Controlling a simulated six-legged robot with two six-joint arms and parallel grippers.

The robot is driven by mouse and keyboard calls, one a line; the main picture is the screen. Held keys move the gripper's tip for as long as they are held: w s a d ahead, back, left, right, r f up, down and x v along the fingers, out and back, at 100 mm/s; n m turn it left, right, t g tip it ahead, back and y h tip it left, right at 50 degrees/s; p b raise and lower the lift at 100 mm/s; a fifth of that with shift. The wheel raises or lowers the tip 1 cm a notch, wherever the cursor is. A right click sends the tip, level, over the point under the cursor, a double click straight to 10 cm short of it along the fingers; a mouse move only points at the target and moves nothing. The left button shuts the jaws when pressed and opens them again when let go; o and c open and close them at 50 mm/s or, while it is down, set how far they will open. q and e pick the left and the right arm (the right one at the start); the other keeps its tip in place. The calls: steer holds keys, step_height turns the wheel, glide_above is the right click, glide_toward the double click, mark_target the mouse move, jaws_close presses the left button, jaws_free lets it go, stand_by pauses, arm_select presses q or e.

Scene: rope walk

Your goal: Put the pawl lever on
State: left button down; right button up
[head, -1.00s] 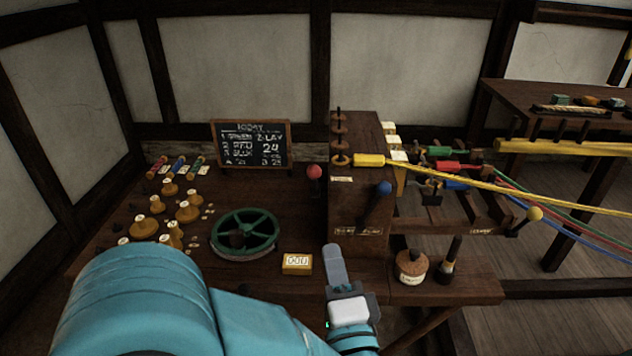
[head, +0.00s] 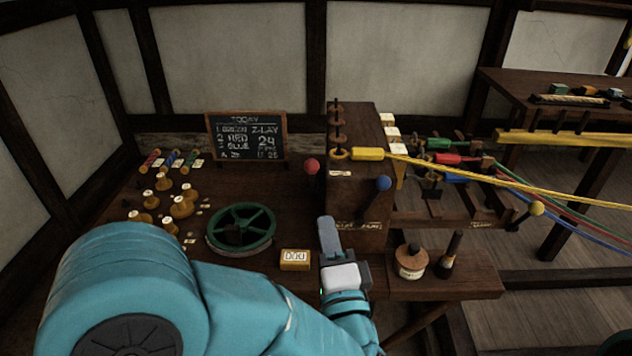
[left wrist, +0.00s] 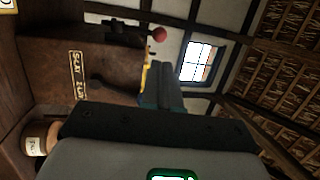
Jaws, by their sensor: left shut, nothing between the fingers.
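Three ball-topped levers show in the head view, and I cannot tell from the pictures which is the pawl lever. The red-knobbed lever (head: 311,167) is at the left side of the dark wooden box (head: 357,125). The blue-knobbed lever (head: 383,184) leans to the right on the box's front, above a worn label. The yellow-knobbed lever (head: 537,208) is on the frame at the right. My left gripper (head: 327,222) is shut and empty, in front of the box's lower left part, apart from the levers. In the left wrist view a red knob (left wrist: 160,34) shows beyond the fingers. My right gripper is out of view.
A corked jar (head: 410,262) and a dark-handled brush (head: 449,256) stand at the right. Coloured strands run off right from the box.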

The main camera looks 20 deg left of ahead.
mark_target(316, 164)
arm_select(q)
steer(key=x, duration=1)
steer(key=shift+w+a+p, duration=0.15)
steer(key=shift+w+p, duration=0.15)
steer(key=shift+p, duration=0.1)
steer(key=shift+r+p, duration=0.3)
steer(key=shift+p, duration=0.25)
steer(key=w+r+g+h+p, duration=0.1)
steer(key=g+p, duration=0.1)
steer(key=p, duration=0.5)
steer(key=w+a+r+g+h+p, duration=0.1)
steer(key=w+r+p, duration=0.1)
steer(key=p, duration=0.6)
steer(key=shift+w+m+g, duration=0.3)
steer(key=shift+m+g, duration=0.1)
steer(key=shift+w+a+r+p, duration=0.1)
steer(key=shift+w+a+p, duration=0.1)
steer(key=shift+w+p, duration=0.4)
steer(key=shift+w+a+p, duration=0.2)
steer(key=shift+w+p, duration=0.35)
steer(key=shift+w, duration=0.1)
steer(key=shift+w+r, duration=0.1)
